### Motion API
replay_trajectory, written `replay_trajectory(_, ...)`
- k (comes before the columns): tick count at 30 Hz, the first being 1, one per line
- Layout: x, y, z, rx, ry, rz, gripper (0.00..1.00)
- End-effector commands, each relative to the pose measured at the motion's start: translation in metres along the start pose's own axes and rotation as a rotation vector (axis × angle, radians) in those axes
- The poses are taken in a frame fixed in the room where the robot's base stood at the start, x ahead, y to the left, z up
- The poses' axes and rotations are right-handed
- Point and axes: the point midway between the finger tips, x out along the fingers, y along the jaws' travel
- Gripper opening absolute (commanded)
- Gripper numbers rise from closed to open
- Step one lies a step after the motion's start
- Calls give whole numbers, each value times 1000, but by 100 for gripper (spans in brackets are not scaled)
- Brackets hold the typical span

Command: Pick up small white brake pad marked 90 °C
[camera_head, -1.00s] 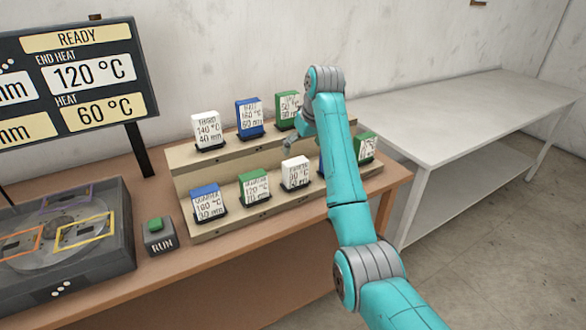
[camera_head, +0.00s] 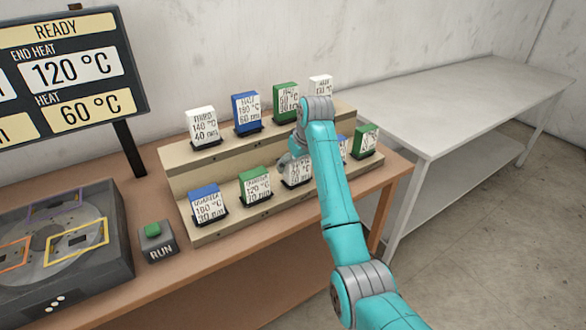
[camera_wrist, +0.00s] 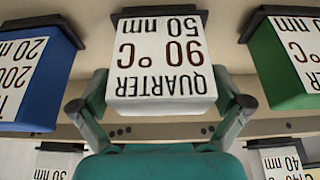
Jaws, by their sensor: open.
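The small white brake pad marked QUARTER, 90 °C, 50 nm (camera_wrist: 160,60) is in the middle of the wrist view, its text upside down. In the head view it stands in the front row of the stepped rack (camera_head: 298,174), partly hidden by my arm. My gripper (camera_wrist: 158,80) is open, with one finger on each side of the pad's near end. I cannot tell whether the fingers touch it. In the head view my gripper (camera_head: 288,160) is low at the pad, mostly hidden behind it and my arm.
A blue pad (camera_wrist: 35,75) and a green pad (camera_wrist: 285,60) flank the white one closely. More pads, including a white one (camera_head: 202,127), stand on the back step. A RUN button (camera_head: 155,240) and a dark machine (camera_head: 60,245) are left; a bare grey table (camera_head: 440,110) is right.

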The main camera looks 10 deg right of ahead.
Motion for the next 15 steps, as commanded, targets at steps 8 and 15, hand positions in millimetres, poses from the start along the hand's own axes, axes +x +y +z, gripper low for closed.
replay_trajectory(8,0,0,0,0,0,0,75)
replay_trajectory(15,0,0,0,0,1,0,32)
